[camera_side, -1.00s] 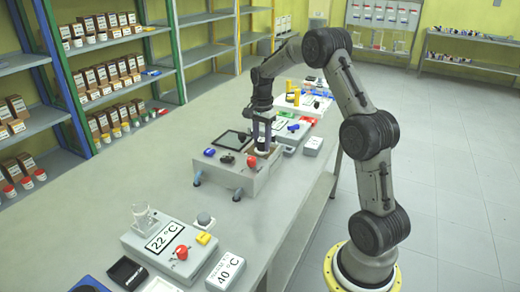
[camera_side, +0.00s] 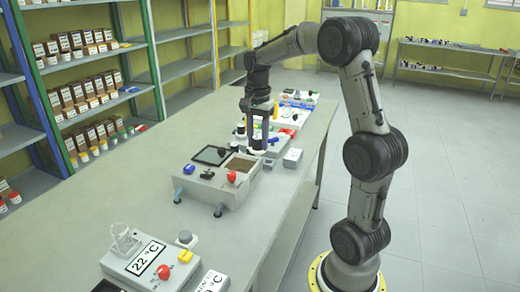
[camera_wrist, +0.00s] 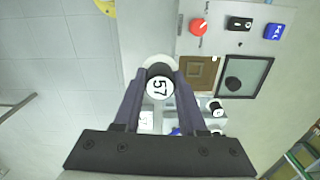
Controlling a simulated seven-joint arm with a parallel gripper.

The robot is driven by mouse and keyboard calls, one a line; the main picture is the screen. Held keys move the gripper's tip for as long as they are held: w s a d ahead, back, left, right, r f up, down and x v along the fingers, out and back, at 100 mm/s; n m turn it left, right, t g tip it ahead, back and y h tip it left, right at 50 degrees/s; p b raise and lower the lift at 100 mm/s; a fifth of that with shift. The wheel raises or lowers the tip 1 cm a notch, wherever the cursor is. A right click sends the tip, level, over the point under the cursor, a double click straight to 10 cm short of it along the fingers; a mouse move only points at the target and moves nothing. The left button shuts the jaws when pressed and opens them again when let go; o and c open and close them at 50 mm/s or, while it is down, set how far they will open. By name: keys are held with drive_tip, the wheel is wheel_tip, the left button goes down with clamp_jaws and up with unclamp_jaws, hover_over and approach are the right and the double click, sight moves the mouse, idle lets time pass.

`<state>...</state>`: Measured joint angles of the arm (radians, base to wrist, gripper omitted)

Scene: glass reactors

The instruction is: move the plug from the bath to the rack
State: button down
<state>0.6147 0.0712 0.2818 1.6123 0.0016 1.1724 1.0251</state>
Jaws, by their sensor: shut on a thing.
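In the wrist view my gripper (camera_wrist: 160,77) is shut on a round plug (camera_wrist: 159,88) with a white top marked 57. The brown square opening of the bath (camera_wrist: 198,72) lies right of the plug there and shows no plug in it. The rack cannot be told for sure; white gear (camera_side: 290,126) with coloured pieces stands behind my gripper, partly hidden by it.
A small white box (camera_side: 292,158) stands right of my gripper near the bench edge. A unit reading 22 °C (camera_side: 150,265) with a glass beaker (camera_side: 124,238) stands in front. Shelves line the left wall. The bench left of the bath is clear.

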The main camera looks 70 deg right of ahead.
drive_tip(key=w+d+f, duration=0.2)
drive_tip(key=w+d, duration=0.3)
drive_tip(key=d, duration=0.7)
drive_tip(key=shift+m, duration=0.5)
drive_tip(key=shift+s+d+f, duration=0.25)
drive_tip(key=shift+d+f, duration=0.7)
drive_tip(key=shift+f, duration=0.7)
drive_tip(key=shift+s+d+f, duration=0.2)
drive_tip(key=shift+d+f, duration=0.8)
drive_tip(key=shift+f, duration=0.65)
drive_tip(key=shift+s+d+f, duration=0.25)
drive_tip(key=shift+d+f, duration=0.7)
drive_tip(key=shift+f, duration=0.7)
drive_tip(key=shift+f, duration=1.55)
drive_tip(key=shift+c, duration=0.3)
unclamp_jaws()
drive_tip(key=shift+r, duration=0.1)
